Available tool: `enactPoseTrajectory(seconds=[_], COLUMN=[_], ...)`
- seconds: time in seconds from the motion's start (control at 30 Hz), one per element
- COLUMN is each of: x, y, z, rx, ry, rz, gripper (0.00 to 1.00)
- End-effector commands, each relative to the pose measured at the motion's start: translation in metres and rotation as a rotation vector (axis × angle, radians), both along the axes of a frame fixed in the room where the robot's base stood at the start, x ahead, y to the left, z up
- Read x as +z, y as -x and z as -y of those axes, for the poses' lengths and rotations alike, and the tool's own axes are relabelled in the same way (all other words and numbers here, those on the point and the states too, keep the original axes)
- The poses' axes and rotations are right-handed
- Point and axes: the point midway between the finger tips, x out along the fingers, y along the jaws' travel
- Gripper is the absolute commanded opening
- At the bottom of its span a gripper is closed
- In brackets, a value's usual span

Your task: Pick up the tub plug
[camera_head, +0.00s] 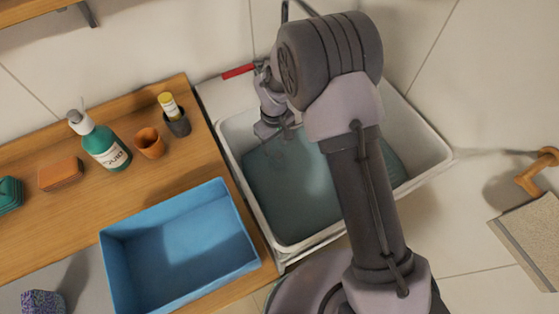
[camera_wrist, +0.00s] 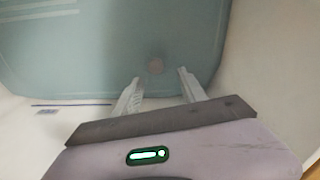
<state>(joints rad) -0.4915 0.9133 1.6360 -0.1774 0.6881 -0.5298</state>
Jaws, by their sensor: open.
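The white tub (camera_head: 436,150) holds greenish water (camera_head: 290,190). My gripper (camera_wrist: 159,76) is open with nothing between its fingers. In the head view my gripper (camera_head: 281,137) is over the back left part of the tub, pointing down, partly hidden by my own arm.
A wooden counter (camera_head: 95,205) left of the tub carries a blue bin (camera_head: 225,215), green pump bottle (camera_head: 105,145), orange cup (camera_head: 149,142), dark cup (camera_head: 177,124) and orange block (camera_head: 60,174). A red handle (camera_head: 238,71) is behind the tub. A mat (camera_head: 530,235) lies right.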

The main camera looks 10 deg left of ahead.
Motion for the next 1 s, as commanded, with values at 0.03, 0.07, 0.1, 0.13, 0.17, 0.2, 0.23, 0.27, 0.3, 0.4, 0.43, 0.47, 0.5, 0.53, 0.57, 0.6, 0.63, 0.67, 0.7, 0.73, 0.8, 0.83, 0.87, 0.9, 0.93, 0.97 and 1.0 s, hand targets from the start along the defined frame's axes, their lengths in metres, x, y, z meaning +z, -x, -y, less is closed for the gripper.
enactPoseTrajectory(seconds=[0.03,0.07,0.1,0.13,0.17,0.2,0.23,0.27,0.3,0.4,0.43,0.47,0.5,0.53,0.57,0.6,0.63,0.67,0.7,0.73,0.8,0.83,0.87,0.9,0.93,0.97,1.0], x=[-0.011,-0.015,-0.018,-0.02,-0.021,-0.025,-0.029,-0.033,-0.041,-0.063,-0.068,-0.071,-0.073,-0.073,-0.071,-0.071,-0.07,-0.07,-0.07,-0.07,-0.07,-0.07,-0.07,-0.07,-0.07,-0.07,-0.07], y=[0.0,0.0,0.0,0.0,0.0,0.0,0.001,0.001,0.002,0.003,0.003,0.003,0.002,0.002,0.002,0.002,0.002,0.002,0.002,0.002,0.002,0.002,0.002,0.002,0.002,0.002,0.002], z=[0.0,0.0,0.0,0.0,0.001,0.001,0.002,0.004,0.006,0.01,0.01,0.009,0.009,0.009,0.009,0.009,0.009,0.009,0.009,0.009,0.009,0.009,0.009,0.009,0.009,0.009,0.009], rx=[0.0,-0.001,-0.001,-0.001,-0.001,-0.001,-0.001,-0.001,-0.001,0.0,0.0,0.0,0.0,0.0,0.0,0.0,0.0,0.0,-0.001,-0.001,-0.001,-0.001,-0.001,-0.001,-0.001,-0.001,-0.001], ry=[0.0,0.0,0.0,0.0,0.0,0.0,0.0,0.0,0.001,0.001,0.001,0.001,0.0,0.0,0.0,-0.001,0.0,0.0,0.0,0.0,0.0,-0.001,-0.001,-0.001,-0.001,-0.001,-0.001], rz=[0.0,0.0,0.0,0.0,0.0,0.0,0.0,0.0,-0.001,-0.001,-0.001,-0.001,0.001,0.001,0.001,0.002,0.001,0.001,0.001,0.001,0.001,0.001,0.001,0.001,0.001,0.001,0.001], gripper=[0.49,0.49,0.49,0.49,0.49,0.49,0.49,0.49,0.49,0.49,0.49,0.49,0.49,0.49,0.49,0.49,0.49,0.49,0.42,0.36,0.22,0.16,0.1,0.02,0.0,0.0,0.0])
